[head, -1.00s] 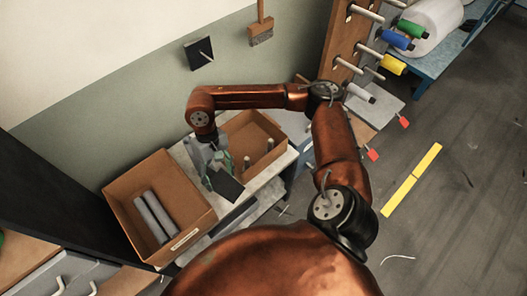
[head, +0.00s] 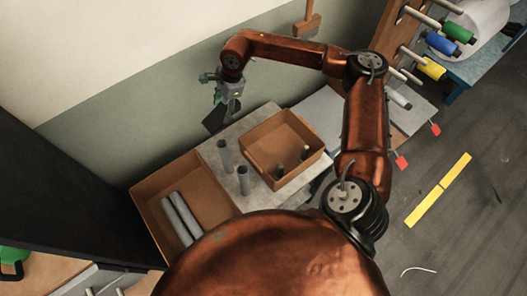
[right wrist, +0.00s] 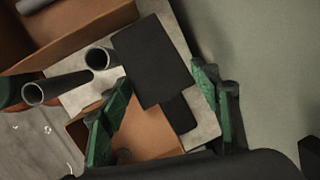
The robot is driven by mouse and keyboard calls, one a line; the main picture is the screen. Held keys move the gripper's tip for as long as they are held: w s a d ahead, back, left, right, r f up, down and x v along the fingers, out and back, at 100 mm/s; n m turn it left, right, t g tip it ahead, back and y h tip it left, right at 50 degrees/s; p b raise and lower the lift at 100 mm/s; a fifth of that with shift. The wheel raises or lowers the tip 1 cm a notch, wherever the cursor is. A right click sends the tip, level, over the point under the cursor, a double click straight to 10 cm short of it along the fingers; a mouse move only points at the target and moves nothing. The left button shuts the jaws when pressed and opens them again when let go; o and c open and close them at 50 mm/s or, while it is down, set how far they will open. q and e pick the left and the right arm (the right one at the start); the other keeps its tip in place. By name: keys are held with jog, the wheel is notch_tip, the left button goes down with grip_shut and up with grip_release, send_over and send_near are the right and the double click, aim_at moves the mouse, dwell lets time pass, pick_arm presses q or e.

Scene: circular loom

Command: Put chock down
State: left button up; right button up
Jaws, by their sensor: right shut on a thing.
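The chock looks like a dark flat block (head: 214,119). My right gripper (head: 224,103) is shut on it and holds it beyond the back left of the grey table, near the wall. In the right wrist view the chock (right wrist: 152,60) is a tilted black plate with a smaller black part below it, between the green fingers (right wrist: 160,112). I cannot tell its exact height above the table. My left gripper is not in view.
Two grey tubes (head: 224,155) (head: 243,180) stand upright on the grey tabletop (head: 203,160). A brown box (head: 252,150) with small upright pieces stands right of them. Another brown box (head: 151,205) holds lying grey tubes (head: 179,217). A spool rack (head: 397,28) stands at upper right.

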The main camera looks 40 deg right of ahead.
jog(key=b, duration=0.4)
send_over(231, 149)
notch_tip(231, 149, down, 8)
jog(key=shift+m, duration=0.4)
notch_tip(231, 149, down, 18)
jog(key=b, duration=0.3)
jog(key=shift+f+b, duration=0.25)
jog(key=shift+b, duration=0.15)
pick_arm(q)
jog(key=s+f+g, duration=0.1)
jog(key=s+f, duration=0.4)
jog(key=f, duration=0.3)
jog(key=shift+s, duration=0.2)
pick_arm(e)
jog(key=shift+r, duration=0.15)
jog(key=o, duration=1.1)
jog(key=shift+f, duration=0.2)
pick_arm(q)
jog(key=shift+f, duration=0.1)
pick_arm(e)
jog(key=o, duration=0.5)
jog(key=shift+o, duration=0.2)
